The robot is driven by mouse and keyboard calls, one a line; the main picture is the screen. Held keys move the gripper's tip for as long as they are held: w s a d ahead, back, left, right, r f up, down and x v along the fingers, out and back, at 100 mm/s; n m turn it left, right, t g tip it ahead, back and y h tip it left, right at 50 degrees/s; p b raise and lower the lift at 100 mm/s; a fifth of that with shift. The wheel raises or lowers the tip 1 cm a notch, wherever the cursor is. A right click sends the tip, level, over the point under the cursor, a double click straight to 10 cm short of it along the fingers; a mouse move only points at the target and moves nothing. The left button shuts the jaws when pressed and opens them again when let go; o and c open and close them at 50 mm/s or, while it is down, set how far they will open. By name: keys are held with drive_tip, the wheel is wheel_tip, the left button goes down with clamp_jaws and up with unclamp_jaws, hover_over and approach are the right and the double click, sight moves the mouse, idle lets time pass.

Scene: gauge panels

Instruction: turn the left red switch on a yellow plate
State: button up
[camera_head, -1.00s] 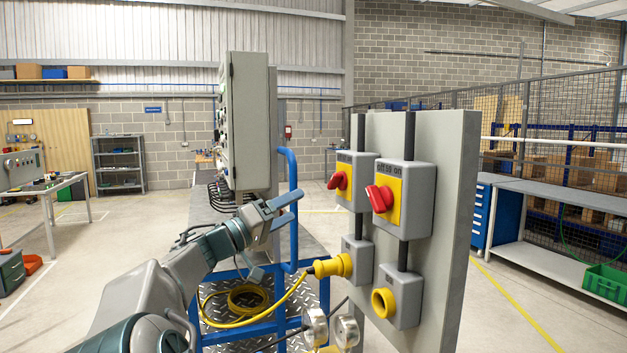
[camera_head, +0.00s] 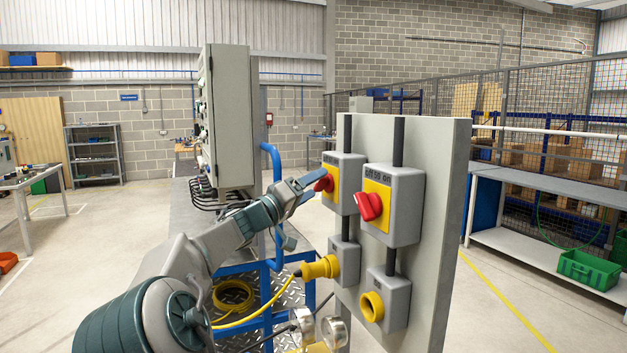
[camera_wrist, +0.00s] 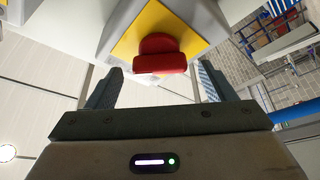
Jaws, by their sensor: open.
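The left red switch (camera_head: 323,181) sits on a yellow plate (camera_head: 331,192) on a grey box (camera_head: 348,172), upper left on the pale panel. In the wrist view the red switch (camera_wrist: 160,55) stands on its yellow plate (camera_wrist: 190,23), ahead of and between my two fingers. My gripper (camera_head: 310,188) is open at the left switch, and it also shows in the wrist view (camera_wrist: 158,85). The fingers are apart from the knob in the wrist view; whether its edge lies within the jaws is hard to tell. A second red switch (camera_head: 368,206) is to the right.
Below the switches are a yellow plug (camera_head: 320,268) with its cable and a yellow socket (camera_head: 371,306). A blue rail (camera_head: 276,200) and a grey cabinet (camera_head: 227,115) stand left of the panel. Gauges (camera_head: 333,330) sit low in front.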

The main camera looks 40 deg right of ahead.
drive_tip(key=shift+d+r, duration=0.15)
drive_tip(key=shift+d, duration=0.35)
drive_tip(key=c, duration=1)
